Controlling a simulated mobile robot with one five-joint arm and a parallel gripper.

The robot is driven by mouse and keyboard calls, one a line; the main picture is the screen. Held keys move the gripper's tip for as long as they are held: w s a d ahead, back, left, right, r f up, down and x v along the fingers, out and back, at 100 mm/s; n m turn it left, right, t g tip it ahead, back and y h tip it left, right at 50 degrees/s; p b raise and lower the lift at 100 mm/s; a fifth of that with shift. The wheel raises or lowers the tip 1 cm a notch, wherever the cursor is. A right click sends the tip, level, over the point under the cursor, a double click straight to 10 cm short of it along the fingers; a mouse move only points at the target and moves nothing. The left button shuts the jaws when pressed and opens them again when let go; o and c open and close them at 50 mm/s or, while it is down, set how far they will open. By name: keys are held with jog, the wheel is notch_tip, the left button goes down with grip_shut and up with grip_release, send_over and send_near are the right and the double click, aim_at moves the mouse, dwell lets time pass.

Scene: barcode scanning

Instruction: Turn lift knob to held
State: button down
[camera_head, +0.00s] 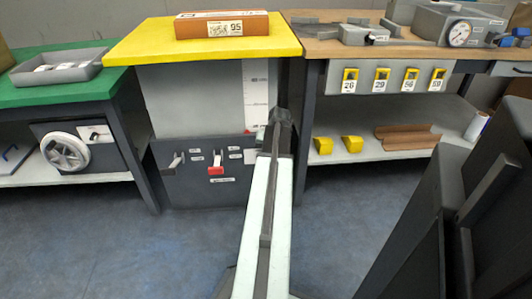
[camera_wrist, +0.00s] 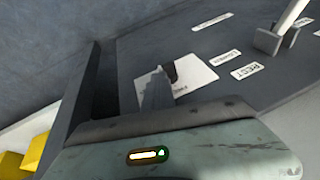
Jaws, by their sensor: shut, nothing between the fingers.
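The lift's dark front panel (camera_head: 200,190) stands below the yellow lift top (camera_head: 150,40). It carries a grey lever (camera_head: 177,160), a red-handled lever (camera_head: 216,166) and a white label plate (camera_head: 250,156) close to my arm's end. In the wrist view, my gripper (camera_wrist: 157,90) is shut and empty, in front of the white plate (camera_wrist: 196,76). A small dark piece (camera_wrist: 170,71), possibly the lift knob, shows at its tip. I cannot tell whether they touch. In the head view, my arm hides most of the gripper and the knob's surroundings.
A box labelled 95 (camera_head: 222,25) lies on the yellow top. A green bench (camera_head: 60,94) with a grey tray stands left. A wooden workbench (camera_head: 330,47) stands right, with yellow tags on its front and a lower shelf (camera_head: 360,152). The blue floor in front is clear.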

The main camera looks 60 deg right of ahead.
jog(key=shift+w+a+r+p, duration=0.3)
jog(key=shift+w+a+p, duration=0.2)
jog(key=shift+w+p, duration=0.15)
jog(key=s+d+r+p, duration=0.1)
jog(key=s+r+p, duration=0.6)
jog(key=r+p, duration=0.4)
jog(key=shift+s+r+p, duration=0.15)
jog(key=shift+s+p, duration=0.05)
jog(key=shift+p, duration=0.1)
